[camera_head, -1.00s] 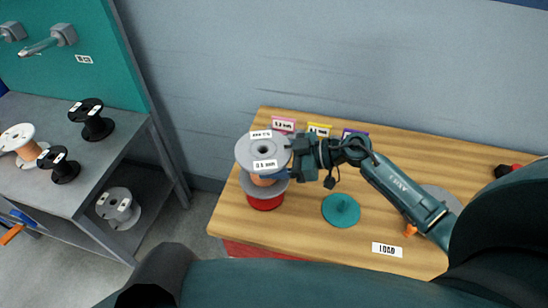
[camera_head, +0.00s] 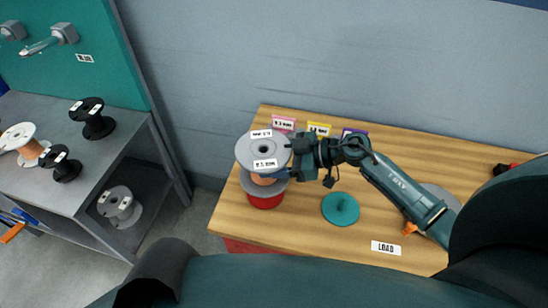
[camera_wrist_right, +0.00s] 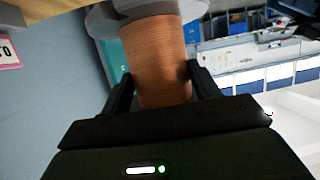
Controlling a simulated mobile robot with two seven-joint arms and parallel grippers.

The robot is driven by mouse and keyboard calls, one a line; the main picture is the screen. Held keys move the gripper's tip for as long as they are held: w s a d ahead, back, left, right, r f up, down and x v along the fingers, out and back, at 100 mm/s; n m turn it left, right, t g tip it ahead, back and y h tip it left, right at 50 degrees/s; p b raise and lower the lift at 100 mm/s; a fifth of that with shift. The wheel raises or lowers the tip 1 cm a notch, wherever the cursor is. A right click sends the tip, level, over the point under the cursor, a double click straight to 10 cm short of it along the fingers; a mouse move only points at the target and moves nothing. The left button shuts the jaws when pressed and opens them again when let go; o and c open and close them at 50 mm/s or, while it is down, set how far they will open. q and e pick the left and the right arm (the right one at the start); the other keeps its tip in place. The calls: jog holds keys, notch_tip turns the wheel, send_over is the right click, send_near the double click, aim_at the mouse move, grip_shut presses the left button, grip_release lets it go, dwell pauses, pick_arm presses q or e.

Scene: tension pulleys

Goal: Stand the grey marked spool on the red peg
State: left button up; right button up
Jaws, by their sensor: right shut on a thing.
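The grey marked spool (camera_head: 264,146), with white labels on its top flange and copper-coloured wire, stands upright over the red peg base (camera_head: 266,202) at the left end of the wooden table. Its lower flange is right above the red base; I cannot tell whether it rests there, and the peg itself is hidden. My right gripper (camera_head: 290,160) is shut on the spool from the right side. In the right wrist view its fingers (camera_wrist_right: 158,90) lie on both sides of the copper winding (camera_wrist_right: 155,55). My left gripper is not in view.
A teal disc with a peg (camera_head: 340,209) stands on the wooden table (camera_head: 300,232), near a LOAD label (camera_head: 386,248). Pink (camera_head: 284,123), yellow and purple label cards line the back. A grey rack (camera_head: 95,180) at left holds several spools.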

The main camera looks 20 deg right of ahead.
jog(key=shift+f, duration=0.1)
jog(key=shift+f, duration=1.25)
jog(key=shift+f, duration=0.3)
dwell(0.7)
jog(key=shift+f+b, duration=0.45)
jog(key=shift+f, duration=0.8)
jog(key=shift+p, duration=0.45)
jog(key=shift+f, duration=0.2)
jog(key=shift+f+b, duration=0.5)
jog(key=shift+f, duration=0.15)
jog(key=shift+s+f, duration=0.1)
jog(key=shift+f, duration=0.2)
dwell(0.4)
